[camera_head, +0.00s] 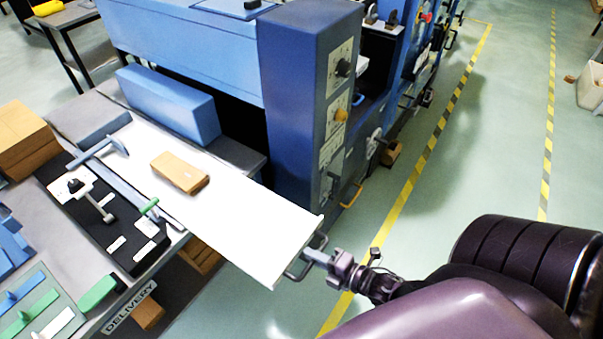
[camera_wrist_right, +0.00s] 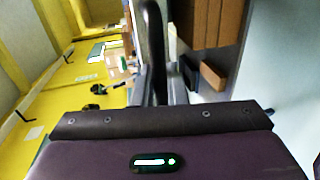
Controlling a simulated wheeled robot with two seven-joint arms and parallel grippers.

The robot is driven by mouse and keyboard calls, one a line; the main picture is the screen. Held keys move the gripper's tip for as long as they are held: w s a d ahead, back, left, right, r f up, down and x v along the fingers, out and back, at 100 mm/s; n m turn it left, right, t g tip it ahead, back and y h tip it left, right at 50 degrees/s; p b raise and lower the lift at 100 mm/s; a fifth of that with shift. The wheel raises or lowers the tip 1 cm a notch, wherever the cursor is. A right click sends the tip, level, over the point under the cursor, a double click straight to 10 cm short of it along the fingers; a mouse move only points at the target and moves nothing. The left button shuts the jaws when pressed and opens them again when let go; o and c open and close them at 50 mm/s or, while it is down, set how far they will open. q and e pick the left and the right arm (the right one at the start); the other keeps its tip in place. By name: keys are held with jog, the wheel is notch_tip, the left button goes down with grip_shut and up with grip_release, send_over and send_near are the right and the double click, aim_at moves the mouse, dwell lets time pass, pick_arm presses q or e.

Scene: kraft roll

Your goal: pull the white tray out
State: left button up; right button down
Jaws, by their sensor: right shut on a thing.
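The white tray (camera_head: 235,220) is a long flat slab that reaches from the blue machine past the front edge of the delivery table, toward the lower right. A brown block (camera_head: 180,172) lies on it. A grey loop handle (camera_head: 297,274) is on the tray's front end. My right gripper (camera_head: 314,257) is shut on this handle. In the right wrist view the handle is a dark bar (camera_wrist_right: 153,45) between the fingers of my right gripper (camera_wrist_right: 161,88). My left gripper is not in view.
The blue machine (camera_head: 300,95) stands close behind the tray's right side. A black board (camera_head: 110,225) with tools lies along its left side on the delivery table. Cardboard blocks (camera_head: 22,138) are stacked at far left.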

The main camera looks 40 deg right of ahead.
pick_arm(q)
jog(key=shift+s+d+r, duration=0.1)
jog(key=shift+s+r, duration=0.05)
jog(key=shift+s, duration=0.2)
pick_arm(e)
jog(key=shift+v, duration=0.85)
jog(key=shift+f, duration=0.2)
jog(key=c, duration=1.5)
grip_release()
jog(key=shift+c, duration=0.2)
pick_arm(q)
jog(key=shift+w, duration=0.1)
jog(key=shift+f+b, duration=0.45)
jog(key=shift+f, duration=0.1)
pick_arm(e)
jog(key=v, duration=0.7)
jog(key=shift+s+d, duration=0.15)
jog(key=shift+s, duration=0.2)
